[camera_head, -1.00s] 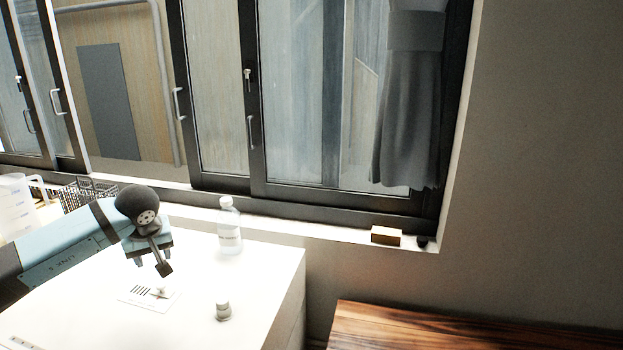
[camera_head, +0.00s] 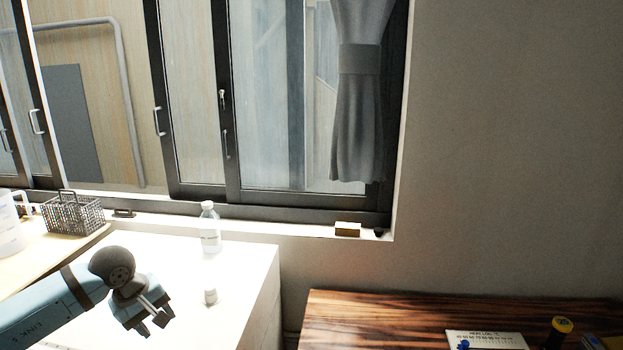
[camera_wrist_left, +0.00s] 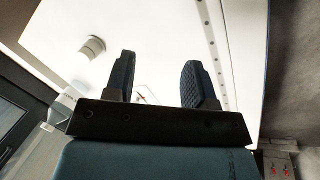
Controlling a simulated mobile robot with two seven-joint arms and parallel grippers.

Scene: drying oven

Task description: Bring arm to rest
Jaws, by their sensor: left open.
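My left arm comes in from the left in the head view. Its gripper (camera_head: 152,312) hangs above the white table (camera_head: 240,300), near the table's lower left part. In the left wrist view the two dark fingers of the left gripper (camera_wrist_left: 160,82) are spread apart with nothing held between them. White table surface shows beyond the fingers. My right gripper is not in view.
A clear bottle (camera_head: 209,230) stands at the table's back, by the window sill. A wire basket (camera_head: 73,215) is at the left. A wooden table (camera_head: 390,322) at the right holds a white card (camera_head: 485,340) and a yellow-and-black item (camera_head: 560,328). A small box (camera_head: 347,229) sits on the sill.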

